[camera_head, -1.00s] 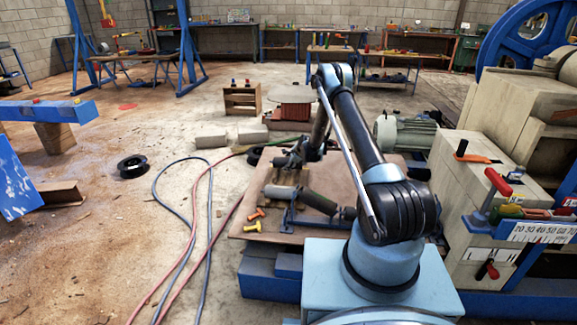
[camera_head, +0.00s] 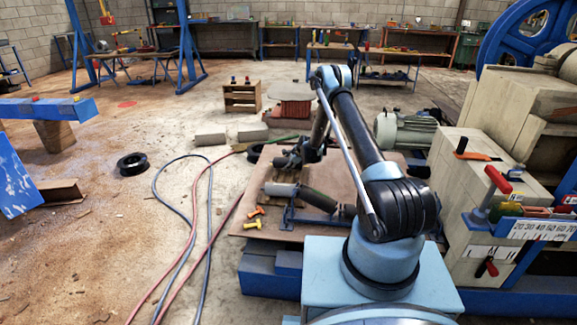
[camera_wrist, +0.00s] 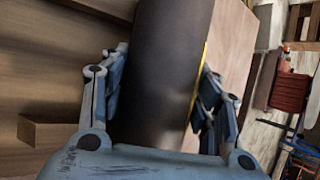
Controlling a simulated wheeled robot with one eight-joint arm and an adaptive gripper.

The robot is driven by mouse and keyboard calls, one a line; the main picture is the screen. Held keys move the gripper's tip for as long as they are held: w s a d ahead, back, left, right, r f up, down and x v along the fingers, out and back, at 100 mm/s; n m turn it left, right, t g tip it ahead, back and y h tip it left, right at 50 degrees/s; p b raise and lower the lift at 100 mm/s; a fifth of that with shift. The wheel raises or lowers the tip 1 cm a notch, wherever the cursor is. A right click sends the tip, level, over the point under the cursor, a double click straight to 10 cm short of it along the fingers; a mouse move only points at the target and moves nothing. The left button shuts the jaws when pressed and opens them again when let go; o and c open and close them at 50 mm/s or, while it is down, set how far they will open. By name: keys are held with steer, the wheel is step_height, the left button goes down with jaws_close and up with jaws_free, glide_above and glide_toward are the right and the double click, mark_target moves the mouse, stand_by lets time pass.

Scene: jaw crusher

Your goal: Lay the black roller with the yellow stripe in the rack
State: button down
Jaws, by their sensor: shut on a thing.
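The black roller with the yellow stripe (camera_wrist: 165,70) fills the middle of the wrist view, its thin yellow line near the right finger. My gripper (camera_wrist: 160,100) has a finger on each side of it and is shut on it. In the head view my gripper (camera_head: 291,158) is small, over the far part of the brown board, and the roller is hard to make out there. The blue rack (camera_head: 290,219) stands on the board nearer to me, with a grey and dark roller (camera_head: 317,198) lying across it. My gripper is beyond the rack.
Two yellow-and-orange pieces (camera_head: 254,216) lie on the brown board (camera_head: 240,229) left of the rack. A motor (camera_head: 404,130) and the beige machine (camera_head: 465,175) stand to the right. Hoses (camera_head: 205,220) and a black spool (camera_head: 132,164) lie on the left floor.

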steer(key=shift+c, duration=2.4)
jaws_free()
steer(key=v, duration=1.2)
